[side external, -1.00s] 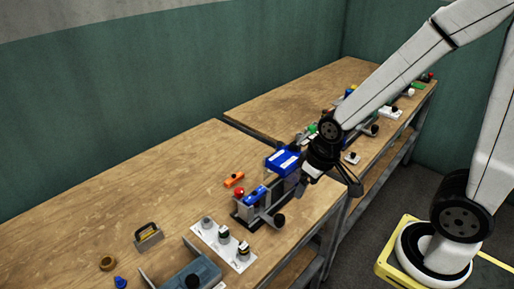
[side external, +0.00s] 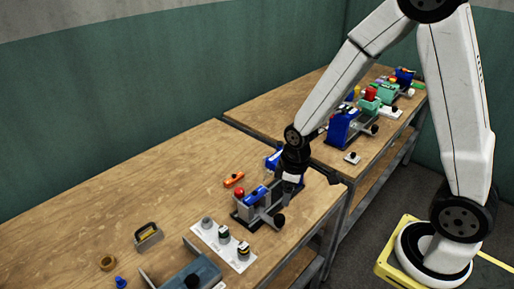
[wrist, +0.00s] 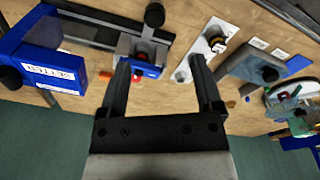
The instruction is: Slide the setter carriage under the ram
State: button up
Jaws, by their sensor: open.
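The press has a blue head with a white label (wrist: 50,72) at the left of the wrist view; in the side view the blue head (side external: 272,160) is partly hidden behind my gripper. The grey setter carriage (side external: 252,207) sits on the press's dark rail (wrist: 95,35), out to one side of the head. My gripper (wrist: 160,68) is open and empty, above the press between head and carriage in the side view.
A white panel with several dark knobs (side external: 222,243) lies beside the press. A blue-grey tray-like unit (side external: 195,277) stands at the front. An orange piece (side external: 234,180) lies behind the press. More presses stand on the far bench (side external: 362,112). The left bench top is mostly clear.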

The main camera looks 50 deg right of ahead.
aim_at(280, 217)
jog(key=f+n, duration=0.1)
jog(key=f, duration=0.1)
jog(key=w+f+n, duration=0.1)
jog(key=w+f+n+g, duration=0.1)
jog(key=f, duration=0.1)
jog(key=shift+w+d+f+n, duration=0.25)
jog(key=shift+f+n, duration=0.05)
jog(key=shift+f, duration=0.15)
jog(key=shift+f, duration=3.75)
